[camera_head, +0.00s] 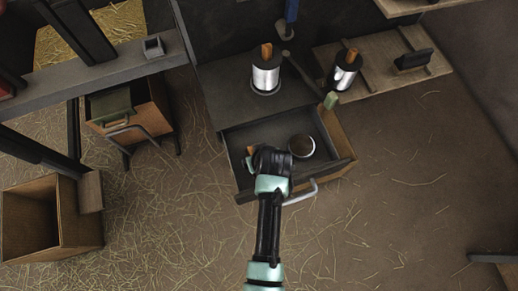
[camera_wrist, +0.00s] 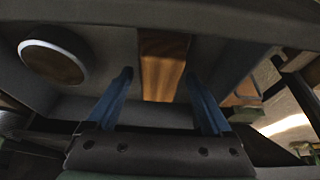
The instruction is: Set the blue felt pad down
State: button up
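My gripper (camera_wrist: 158,76) is open over the pulled-out grey drawer (camera_head: 262,133). Its two dark blue fingers stand apart in the wrist view, with a wooden block (camera_wrist: 164,62) seen between and beyond their tips. I cannot tell whether a finger touches the block. I cannot make out a separate blue felt pad in either view. In the head view my wrist covers the drawer's front left and hides the fingers.
A round cup (camera_head: 301,145) is in the drawer, also in the wrist view (camera_wrist: 54,62). Two metal cylinders (camera_head: 265,77) (camera_head: 345,74) stand behind. A blue-handled tool (camera_head: 291,12) is at the back. An open wooden box (camera_head: 78,222) is at left. Straw-strewn floor lies right.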

jog(key=shift+r, duration=0.15)
jog(key=p+v, duration=0.4)
jog(key=v, duration=0.8)
jog(key=w+r+t, duration=0.4)
jog(key=w+r, duration=0.2)
jog(key=r, duration=0.5)
jog(key=w+r+m+t+h, duration=0.1)
jog(key=w+r+t, duration=0.3)
jog(key=r, duration=0.7)
jog(key=w+r+t, duration=0.3)
jog(key=w+r, duration=0.4)
jog(key=r, duration=0.5)
notch_tip(320, 180, up, 17)
jog(key=s+m+t, duration=0.1)
jog(key=s+t, duration=0.1)
jog(key=t, duration=0.3)
jog(key=s+r+t, duration=0.3)
jog(key=s+r, duration=0.3)
jog(key=r, duration=0.3)
jog(key=s+a+r+m+t, duration=0.1)
jog(key=s+r+t, duration=0.3)
jog(key=r, duration=0.5)
jog(key=shift+s+a+m, duration=0.3)
jog(key=shift+s, duration=0.6)
jog(key=shift+r, duration=0.1)
